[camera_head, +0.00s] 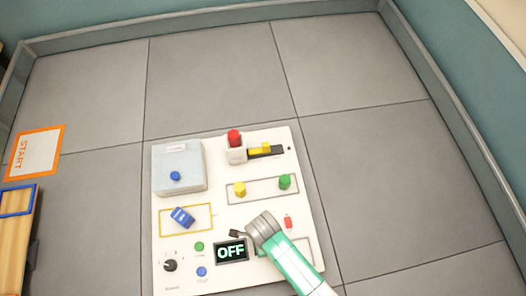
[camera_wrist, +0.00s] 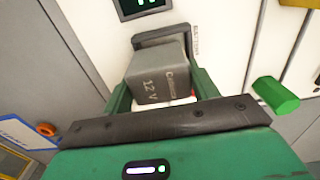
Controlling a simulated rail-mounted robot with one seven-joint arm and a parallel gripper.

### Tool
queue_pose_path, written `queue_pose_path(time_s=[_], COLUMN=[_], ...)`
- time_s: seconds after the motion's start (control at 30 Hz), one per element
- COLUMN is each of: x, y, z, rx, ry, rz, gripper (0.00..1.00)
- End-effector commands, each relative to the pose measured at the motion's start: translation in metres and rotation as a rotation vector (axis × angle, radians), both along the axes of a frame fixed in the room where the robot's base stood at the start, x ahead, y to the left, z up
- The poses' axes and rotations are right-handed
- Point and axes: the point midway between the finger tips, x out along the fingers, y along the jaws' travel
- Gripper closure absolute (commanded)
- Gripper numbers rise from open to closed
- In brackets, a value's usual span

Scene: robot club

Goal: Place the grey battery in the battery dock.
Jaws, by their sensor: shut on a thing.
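The grey battery (camera_wrist: 158,78), marked "12 V", sits between the green fingers of my gripper (camera_wrist: 163,92) in the wrist view. My gripper is shut on it. A dark rectangular frame, seemingly the battery dock (camera_wrist: 150,40), lies at the battery's far end beside a small printed label. I cannot tell whether the battery's end is inside the frame or only above it. In the head view my wrist (camera_head: 263,229) is over the lower right of the white panel, and the battery and dock are hidden or too small to make out.
The white panel (camera_head: 215,212) carries an "OFF" display (camera_head: 231,251), a blue switch (camera_head: 183,217), a dark knob (camera_head: 170,265), yellow (camera_head: 239,189) and green (camera_head: 285,182) pegs, a red-topped block (camera_head: 235,142) and a pale box (camera_head: 180,160).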

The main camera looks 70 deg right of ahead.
Motion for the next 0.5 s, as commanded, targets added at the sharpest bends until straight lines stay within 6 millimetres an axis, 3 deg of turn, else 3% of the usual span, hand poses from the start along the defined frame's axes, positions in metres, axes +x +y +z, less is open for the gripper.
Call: queue_pose_path(time_s=[0.07,0.23,0.5], x=[0.008,0.005,0.006], y=[-0.007,-0.005,-0.005], z=[-0.003,-0.033,-0.035], rx=[-0.001,0.001,-0.001], ry=[-0.003,0.001,-0.002], rz=[-0.001,-0.001,-0.001], gripper=[0.76,0.76,0.76])
